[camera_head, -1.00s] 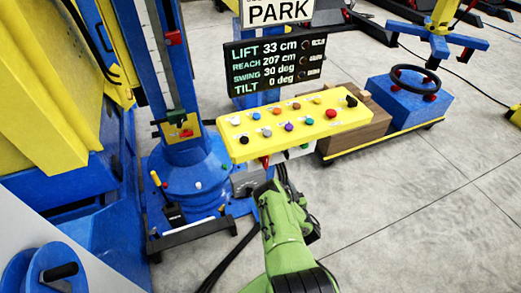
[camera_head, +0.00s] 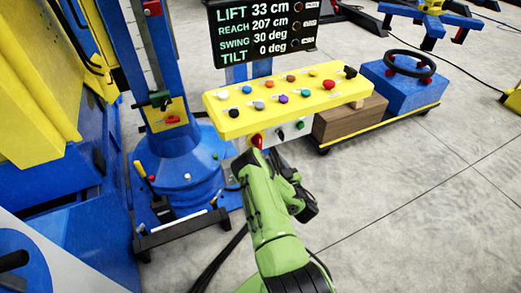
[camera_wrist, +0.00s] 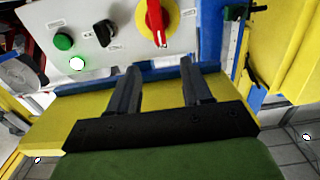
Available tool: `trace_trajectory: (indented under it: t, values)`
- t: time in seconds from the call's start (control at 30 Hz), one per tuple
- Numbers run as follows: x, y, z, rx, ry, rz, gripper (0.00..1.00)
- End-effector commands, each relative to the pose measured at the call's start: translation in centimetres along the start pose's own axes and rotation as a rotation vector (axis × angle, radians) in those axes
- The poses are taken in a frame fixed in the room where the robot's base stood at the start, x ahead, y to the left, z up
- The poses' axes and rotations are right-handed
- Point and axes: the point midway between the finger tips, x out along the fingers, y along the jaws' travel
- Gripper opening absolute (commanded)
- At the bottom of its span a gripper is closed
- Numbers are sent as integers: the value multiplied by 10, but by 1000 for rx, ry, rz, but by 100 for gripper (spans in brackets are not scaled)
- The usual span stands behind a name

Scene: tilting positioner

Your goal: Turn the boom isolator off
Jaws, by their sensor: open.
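A red rotary handle on a round yellow plate (camera_wrist: 172,22) is on the grey front panel under the yellow console (camera_head: 222,122). Its red lever (camera_wrist: 154,20) stands nearly upright in the wrist view. It also shows as a small red part (camera_head: 257,141) in the head view, partly hidden by my arm. My gripper (camera_wrist: 160,68) is open and empty, its two dark fingers pointing at the panel, short of the handle. A second red handle (camera_head: 172,120) sits on a yellow plate on the blue column. The labels are too small to read, so I cannot tell which is the boom isolator.
A black knob (camera_wrist: 105,32) and a green button (camera_wrist: 63,41) share the panel. Several coloured buttons line the console top. A display (camera_head: 262,30) reads lift 33 cm, reach 207 cm, swing 30 deg, tilt 0 deg. Concrete floor (camera_head: 400,200) is clear at right.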

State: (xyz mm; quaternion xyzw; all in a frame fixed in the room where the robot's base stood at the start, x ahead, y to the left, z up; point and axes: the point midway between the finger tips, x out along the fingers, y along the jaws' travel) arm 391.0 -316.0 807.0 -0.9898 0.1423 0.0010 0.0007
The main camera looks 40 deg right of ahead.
Motion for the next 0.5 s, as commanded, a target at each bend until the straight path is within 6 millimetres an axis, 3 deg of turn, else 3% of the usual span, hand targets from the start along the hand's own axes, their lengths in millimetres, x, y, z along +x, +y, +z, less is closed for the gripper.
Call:
trace_trajectory:
  t: [0.17, 0.5]
  values:
    - [30, 0, 5, -1, 7, -2, 49]
    - [111, -1, 0, -3, 4, -3, 49]
